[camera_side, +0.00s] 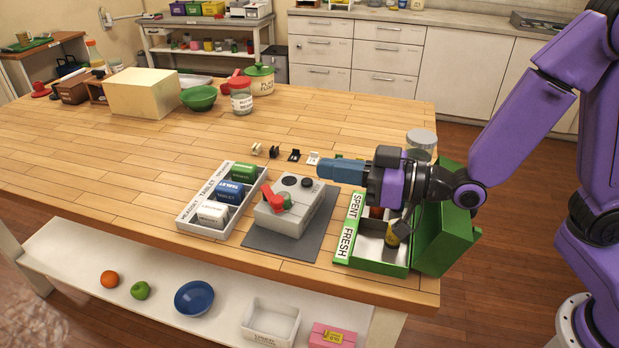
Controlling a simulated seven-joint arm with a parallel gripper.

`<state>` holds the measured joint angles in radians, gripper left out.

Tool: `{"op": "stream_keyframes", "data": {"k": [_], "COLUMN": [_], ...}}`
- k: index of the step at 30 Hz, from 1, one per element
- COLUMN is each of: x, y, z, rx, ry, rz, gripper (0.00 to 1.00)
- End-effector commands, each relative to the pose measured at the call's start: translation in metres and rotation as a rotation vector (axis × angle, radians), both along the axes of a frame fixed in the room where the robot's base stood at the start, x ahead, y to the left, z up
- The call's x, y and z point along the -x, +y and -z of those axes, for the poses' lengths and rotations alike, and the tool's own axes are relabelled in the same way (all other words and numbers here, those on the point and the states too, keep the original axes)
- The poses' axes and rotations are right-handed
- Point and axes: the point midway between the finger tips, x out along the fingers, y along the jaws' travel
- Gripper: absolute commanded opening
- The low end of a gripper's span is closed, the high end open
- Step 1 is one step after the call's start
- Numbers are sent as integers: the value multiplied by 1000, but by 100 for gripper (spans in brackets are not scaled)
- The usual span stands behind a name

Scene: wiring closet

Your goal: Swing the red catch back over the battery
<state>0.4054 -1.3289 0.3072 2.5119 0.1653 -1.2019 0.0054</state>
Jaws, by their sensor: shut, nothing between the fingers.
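The red catch (269,197) stands up at the left part of the grey device (292,218), which sits on a dark mat (318,232). A small green piece (287,204) shows beside the catch; I cannot tell whether it is the battery. My gripper (321,169) points left, with its blue fingers shut and empty, above and behind the device's right side. It is apart from the catch.
A labelled tray (182,219) holding green, blue and white blocks stands left of the device. A green SPENT/FRESH box (341,259) with an open lid (446,240) stands right, under my wrist. Small black and white clips (294,156) lie behind.

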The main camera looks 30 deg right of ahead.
Motion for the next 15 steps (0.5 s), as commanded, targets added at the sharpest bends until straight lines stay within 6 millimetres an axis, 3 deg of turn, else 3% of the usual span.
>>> {"op": "stream_keyframes", "data": {"k": [9, 15], "x": [-25, -34], "y": [93, 137], "z": [39, 58], "rx": [3, 48], "ry": [456, 737], "rz": [-50, 14], "gripper": [0, 0]}}
